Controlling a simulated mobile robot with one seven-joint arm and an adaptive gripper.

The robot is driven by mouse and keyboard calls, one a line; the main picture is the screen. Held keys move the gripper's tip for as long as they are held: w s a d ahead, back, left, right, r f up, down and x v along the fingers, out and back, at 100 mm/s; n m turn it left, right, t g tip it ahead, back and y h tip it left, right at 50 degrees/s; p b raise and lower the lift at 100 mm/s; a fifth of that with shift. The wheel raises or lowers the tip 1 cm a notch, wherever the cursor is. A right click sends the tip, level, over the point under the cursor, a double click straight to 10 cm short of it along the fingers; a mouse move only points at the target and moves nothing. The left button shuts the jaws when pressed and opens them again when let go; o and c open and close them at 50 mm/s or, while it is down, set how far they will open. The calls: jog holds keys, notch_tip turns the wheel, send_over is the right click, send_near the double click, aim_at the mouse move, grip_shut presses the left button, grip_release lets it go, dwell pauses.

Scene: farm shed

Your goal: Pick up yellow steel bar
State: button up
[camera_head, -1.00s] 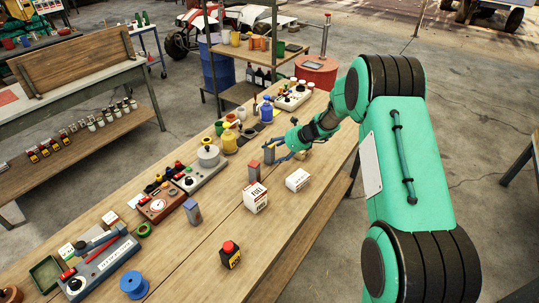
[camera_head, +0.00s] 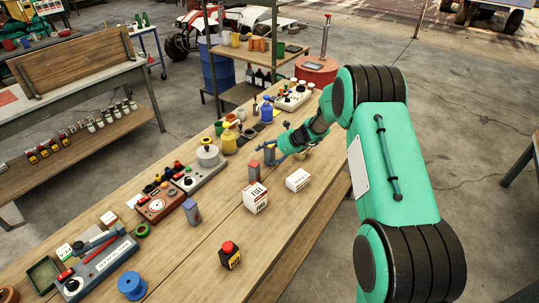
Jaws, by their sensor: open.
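My gripper (camera_head: 275,158) is open at the end of my green arm, low over the middle of the long wooden bench (camera_head: 272,228). An upright grey block (camera_head: 269,153) stands close by the fingers; I cannot tell whether they touch it. A small tan object (camera_head: 302,153) shows behind the gripper, partly hidden. I cannot make out a yellow steel bar for certain; the gripper and wrist hide part of the bench there.
White boxes (camera_head: 255,197) and (camera_head: 297,180) stand in front of the gripper. A yellow bottle (camera_head: 229,142) and a blue bottle (camera_head: 267,112) stand beyond it. A black red-capped container (camera_head: 230,255) is nearer. The bench's right front is mostly clear.

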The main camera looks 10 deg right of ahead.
aim_at(270, 146)
jog(key=shift+c, duration=0.3)
grip_shut()
jog(key=shift+r, duration=0.15)
jog(key=shift+r, duration=0.55)
notch_tip(270, 146, up, 2)
jog(key=shift+r+p, duration=0.1)
jog(key=shift+p, duration=0.5)
jog(key=s+r+p, duration=0.1)
jog(key=s, duration=1.5)
jog(key=shift+d+r, duration=0.25)
jog(key=shift+d, duration=0.2)
